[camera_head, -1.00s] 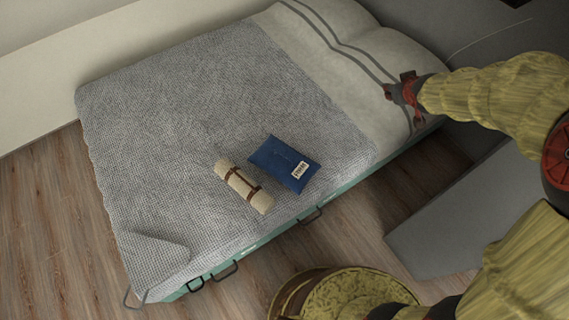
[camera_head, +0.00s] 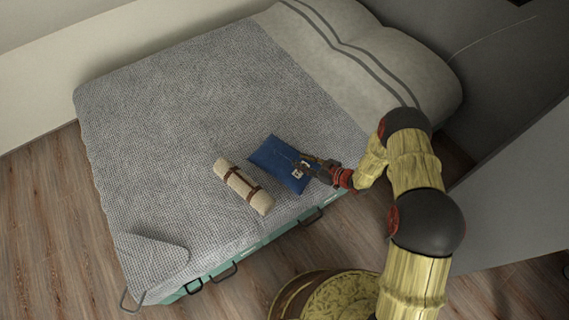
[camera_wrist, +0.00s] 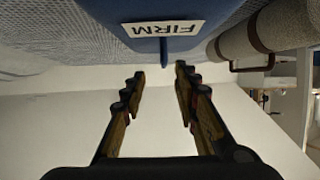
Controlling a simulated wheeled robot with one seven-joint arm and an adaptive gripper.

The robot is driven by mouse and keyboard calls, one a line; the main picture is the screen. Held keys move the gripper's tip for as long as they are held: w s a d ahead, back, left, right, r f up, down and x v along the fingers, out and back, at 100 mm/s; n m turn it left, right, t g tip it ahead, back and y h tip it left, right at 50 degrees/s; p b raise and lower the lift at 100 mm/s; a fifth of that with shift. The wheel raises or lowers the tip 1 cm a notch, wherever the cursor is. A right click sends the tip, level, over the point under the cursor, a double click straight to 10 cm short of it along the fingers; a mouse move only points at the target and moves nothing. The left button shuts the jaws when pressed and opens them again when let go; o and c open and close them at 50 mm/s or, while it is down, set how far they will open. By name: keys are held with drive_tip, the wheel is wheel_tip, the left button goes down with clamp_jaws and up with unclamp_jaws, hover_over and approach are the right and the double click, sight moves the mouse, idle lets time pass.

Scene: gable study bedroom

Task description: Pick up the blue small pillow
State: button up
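The blue small pillow (camera_head: 273,155) lies on the grey blanket of the bed, near its front edge. In the wrist view the pillow (camera_wrist: 110,22) is at the top, with a white label reading "FIRM" on it. My gripper (camera_head: 306,165) is over the pillow's right part in the head view and covers some of the label. In the wrist view my gripper (camera_wrist: 158,72) has its two fingers apart, with nothing held between them. The fingertips point at the pillow's label side; whether they touch it I cannot tell.
A rolled cream blanket with brown straps (camera_head: 243,187) lies just left of the pillow; it also shows in the wrist view (camera_wrist: 262,28). The bed's blanket (camera_head: 180,110) is otherwise clear. A striped bed pillow (camera_head: 350,45) is at the far right end.

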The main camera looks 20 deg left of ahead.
sight(284, 161)
drive_tip(key=shift+s+a+f, duration=0.1)
drive_tip(key=shift+a+f, duration=0.2)
drive_tip(key=shift+a, duration=0.05)
drive_tip(key=shift+b+x, duration=0.5)
drive_tip(key=shift+x, duration=0.4)
drive_tip(key=shift+r+b+x, duration=0.1)
drive_tip(key=shift+b+x, duration=0.65)
drive_tip(key=shift+x, duration=0.6)
drive_tip(key=shift+r+b+x, duration=0.15)
drive_tip(key=shift+b+x, duration=0.55)
drive_tip(key=shift+x, duration=0.65)
drive_tip(key=shift+a, duration=0.1)
drive_tip(key=shift+s, duration=0.1)
drive_tip(key=shift+c, duration=1.4)
clamp_jaws()
